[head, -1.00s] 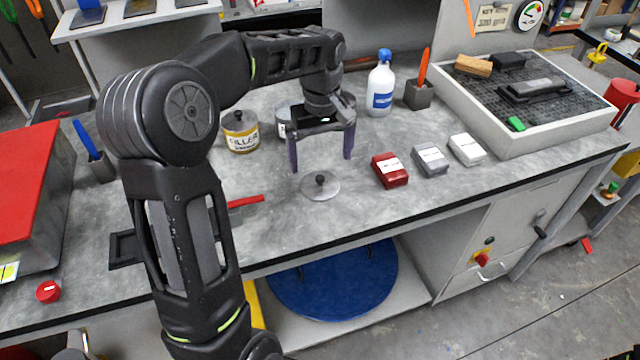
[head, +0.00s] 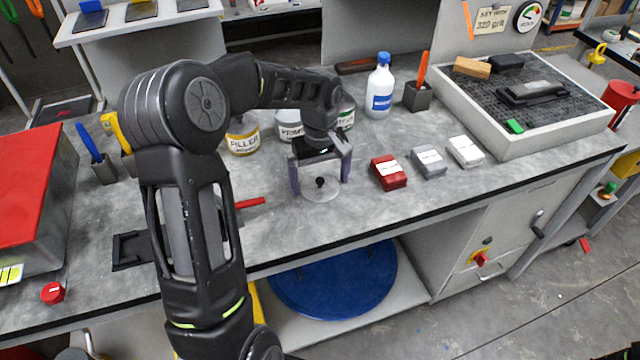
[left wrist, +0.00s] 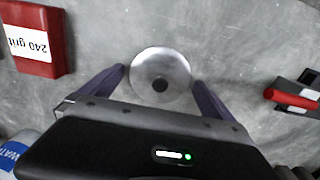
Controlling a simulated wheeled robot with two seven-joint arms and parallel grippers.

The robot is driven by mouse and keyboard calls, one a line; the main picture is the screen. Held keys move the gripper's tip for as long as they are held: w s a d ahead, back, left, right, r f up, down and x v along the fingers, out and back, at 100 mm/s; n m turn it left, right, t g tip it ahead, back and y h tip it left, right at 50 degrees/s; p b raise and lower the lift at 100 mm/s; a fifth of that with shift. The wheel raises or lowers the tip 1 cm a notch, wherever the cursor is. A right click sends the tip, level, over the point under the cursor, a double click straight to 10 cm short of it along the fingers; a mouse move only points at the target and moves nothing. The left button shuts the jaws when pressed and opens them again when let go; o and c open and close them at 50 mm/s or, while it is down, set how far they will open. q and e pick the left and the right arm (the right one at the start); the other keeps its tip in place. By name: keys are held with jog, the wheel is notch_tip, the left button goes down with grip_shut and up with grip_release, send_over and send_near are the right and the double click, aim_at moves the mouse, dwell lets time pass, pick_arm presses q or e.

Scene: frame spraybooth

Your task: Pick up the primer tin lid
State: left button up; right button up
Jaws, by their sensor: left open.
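The primer tin lid (head: 320,191) is a round grey metal disc with a dark knob at its centre. It lies flat on the grey bench top. The left wrist view also shows the lid (left wrist: 160,78). My left gripper (head: 320,190) is open just above the lid, pointing down, with one purple finger on either side of it. In the left wrist view the fingertips flank the lid's lower half. A tin labelled "PRIM..." (head: 289,127) stands behind, partly hidden by my left arm. My right gripper is not in view.
A filler tin (head: 243,137) stands behind to the left. Red (head: 388,172), grey (head: 429,161) and white (head: 466,150) blocks sit to the right. A red-handled tool (head: 250,203) lies left of the lid. The bench's front edge is in front.

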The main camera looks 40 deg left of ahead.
aim_at(320, 179)
pick_arm(q)
jog(key=shift+c, duration=0.2)
dwell(0.4)
jog(key=c, duration=1.1)
jog(key=shift+c, duration=0.2)
jog(key=shift+r, duration=0.1)
notch_tip(320, 179, up, 10)
jog(key=shift+f+b, duration=0.1)
jog(key=shift+b, duration=0.55)
